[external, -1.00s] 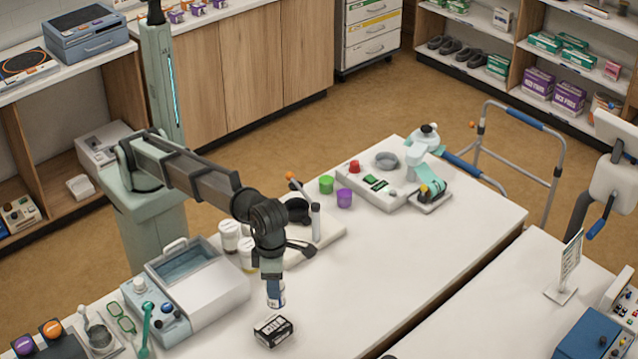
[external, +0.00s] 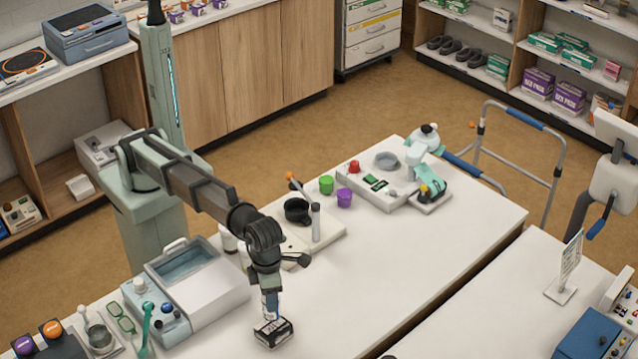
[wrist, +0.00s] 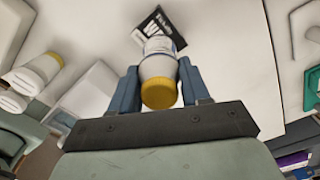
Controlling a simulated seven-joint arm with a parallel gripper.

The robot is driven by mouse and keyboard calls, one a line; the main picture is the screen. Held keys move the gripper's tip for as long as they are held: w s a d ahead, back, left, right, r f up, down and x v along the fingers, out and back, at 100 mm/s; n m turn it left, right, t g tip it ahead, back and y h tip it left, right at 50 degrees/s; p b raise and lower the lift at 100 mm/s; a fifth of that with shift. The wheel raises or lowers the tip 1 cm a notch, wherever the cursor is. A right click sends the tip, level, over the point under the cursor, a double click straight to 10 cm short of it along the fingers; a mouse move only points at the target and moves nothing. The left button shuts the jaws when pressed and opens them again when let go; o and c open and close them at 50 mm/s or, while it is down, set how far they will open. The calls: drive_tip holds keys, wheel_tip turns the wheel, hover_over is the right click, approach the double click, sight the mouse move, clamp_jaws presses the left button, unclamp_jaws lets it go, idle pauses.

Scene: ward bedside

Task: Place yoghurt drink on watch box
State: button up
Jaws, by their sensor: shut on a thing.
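The yoghurt drink (wrist: 158,68) is a small white bottle with a yellow cap and some blue on its label. My gripper (wrist: 160,88) is shut on it, one finger on each side, with the cap toward the wrist. The watch box (external: 273,332) is a small black box with white markings on the white table. In the external view the bottle (external: 270,305) is upright, directly over the box, its lower end at or very near the box top. I cannot tell whether they touch. In the wrist view the box (wrist: 152,27) shows partly behind the bottle.
A grey-white bin with a lid (external: 205,295) stands left of my gripper. A pale board with a black bowl (external: 298,211) lies behind it, beside white bottles (external: 228,240). The table to the right of the box is clear.

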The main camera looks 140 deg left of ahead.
drive_tip(key=shift+f, duration=1.85)
drive_tip(key=shift+f, duration=0.15)
drive_tip(key=o, duration=1.1)
wheel_tip(320, 180, up, 12)
drive_tip(key=shift+r, duration=0.2)
